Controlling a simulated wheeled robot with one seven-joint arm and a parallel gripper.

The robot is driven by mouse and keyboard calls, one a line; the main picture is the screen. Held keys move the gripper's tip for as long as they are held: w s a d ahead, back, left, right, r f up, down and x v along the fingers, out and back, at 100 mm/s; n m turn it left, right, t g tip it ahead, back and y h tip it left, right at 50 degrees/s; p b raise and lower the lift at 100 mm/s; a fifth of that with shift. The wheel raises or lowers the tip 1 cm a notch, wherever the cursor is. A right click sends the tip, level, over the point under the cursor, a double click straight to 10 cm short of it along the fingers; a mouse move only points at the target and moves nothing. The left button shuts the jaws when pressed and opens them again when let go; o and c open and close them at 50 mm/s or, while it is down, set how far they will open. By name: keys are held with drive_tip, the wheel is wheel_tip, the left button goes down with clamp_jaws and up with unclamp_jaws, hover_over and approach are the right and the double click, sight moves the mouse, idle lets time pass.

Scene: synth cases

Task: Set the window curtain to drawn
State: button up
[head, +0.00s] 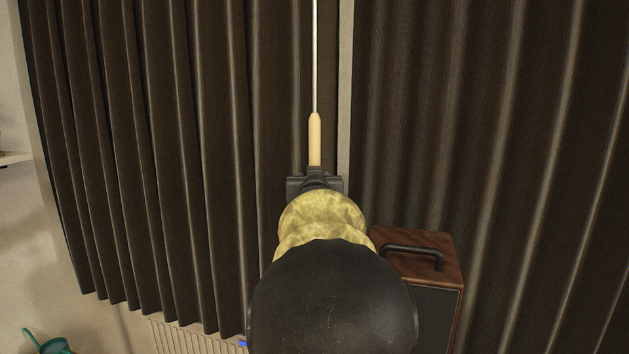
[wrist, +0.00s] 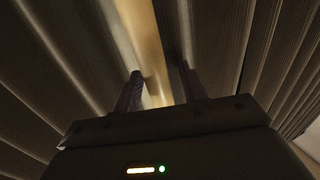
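The window curtain hangs as two dark brown pleated panels, a left one (head: 160,150) and a right one (head: 480,130). Only a narrow pale strip (head: 344,90) shows between them. A thin white rod with a pale wooden handle (head: 315,140) hangs in front of the left panel's inner edge. My gripper (head: 315,176) is at the handle's lower end, partly hidden by my own arm. In the wrist view, the gripper's two fingers (wrist: 161,84) stand apart, with the pale handle (wrist: 148,45) running between or just beyond them. Firm contact cannot be told.
A brown wooden box with a black front and black carry handle (head: 425,262) stands low, right of my arm. A ribbed radiator (head: 195,340) is below the left panel. A teal object (head: 55,345) is at bottom left, and a shelf edge (head: 14,158) at far left.

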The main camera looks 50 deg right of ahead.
drive_tip(key=shift+s+a, duration=0.1)
drive_tip(key=shift+s, duration=0.05)
drive_tip(key=p+v, duration=1.2)
drive_tip(key=v, duration=0.5)
idle(0.6)
idle(0.4)
